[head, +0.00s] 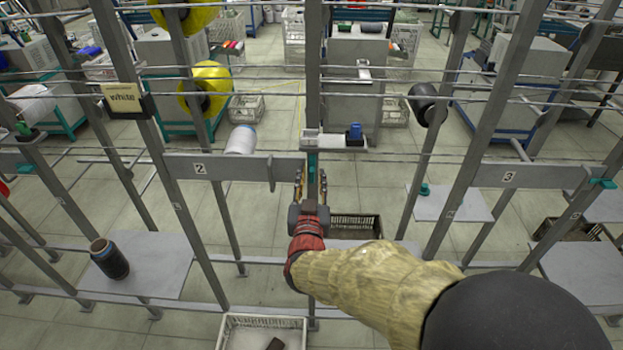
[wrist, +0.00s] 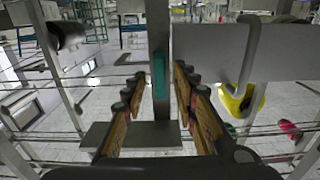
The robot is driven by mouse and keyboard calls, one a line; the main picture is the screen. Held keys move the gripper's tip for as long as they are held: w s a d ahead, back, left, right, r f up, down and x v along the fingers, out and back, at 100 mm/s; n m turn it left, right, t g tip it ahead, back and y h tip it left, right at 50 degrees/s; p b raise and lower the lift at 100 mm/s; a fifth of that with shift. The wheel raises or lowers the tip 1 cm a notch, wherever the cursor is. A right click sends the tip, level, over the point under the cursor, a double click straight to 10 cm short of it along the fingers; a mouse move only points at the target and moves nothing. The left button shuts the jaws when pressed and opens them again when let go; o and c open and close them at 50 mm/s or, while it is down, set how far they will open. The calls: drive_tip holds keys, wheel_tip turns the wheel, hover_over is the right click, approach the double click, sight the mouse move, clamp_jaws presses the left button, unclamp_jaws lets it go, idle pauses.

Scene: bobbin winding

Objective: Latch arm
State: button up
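My gripper (head: 311,176) is open in front of the upright post in the middle of the head view. A teal piece (head: 313,160), which looks like the latch arm's grip, stands upright at that post beside the right end of the crossbar marked 2 (head: 230,168). In the wrist view my gripper (wrist: 160,75) has its two wooden-faced fingers apart, one on each side of the teal piece (wrist: 160,76). Gaps show between the teal piece and both fingers. I cannot tell how deep it lies between them. The rest of the arm's mechanism is hidden or unclear.
A hook (head: 271,175) hangs from the crossbar left of my gripper. Crossbar 3 (head: 520,175) with a teal tip (head: 602,183) is at right. Thin horizontal wires cross the frame. A dark bobbin (head: 109,259) stands on the left shelf; a white crate (head: 262,332) is below.

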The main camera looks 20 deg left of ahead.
drive_tip(key=shift+c, duration=1)
clamp_jaws()
drive_tip(key=shift+a+n+p, duration=0.1)
drive_tip(key=shift+n+p, duration=0.2)
drive_tip(key=shift+p, duration=0.05)
drive_tip(key=n+p, duration=0.2)
drive_tip(key=n, duration=0.1)
drive_tip(key=a+n+p, duration=0.1)
drive_tip(key=n+p, duration=0.1)
drive_tip(key=n, duration=0.1)
drive_tip(key=shift+s+f+n+p, duration=0.1)
drive_tip(key=shift+s+n+p, duration=0.05)
drive_tip(key=shift+n+p, duration=0.2)
drive_tip(key=shift+s+a+f+n+p, duration=0.15)
drive_tip(key=shift+f+n+p, duration=0.15)
drive_tip(key=shift+n+p, duration=1.1)
drive_tip(key=shift+w+a+f+n+p, duration=0.1)
drive_tip(key=shift+f+n+p, duration=0.35)
drive_tip(key=shift+n, duration=1.65)
drive_tip(key=shift+s+a+f+n+p, duration=0.15)
drive_tip(key=shift+n+p, duration=1)
drive_tip(key=shift+n, duration=0.6)
drive_tip(key=shift+w, duration=0.1)
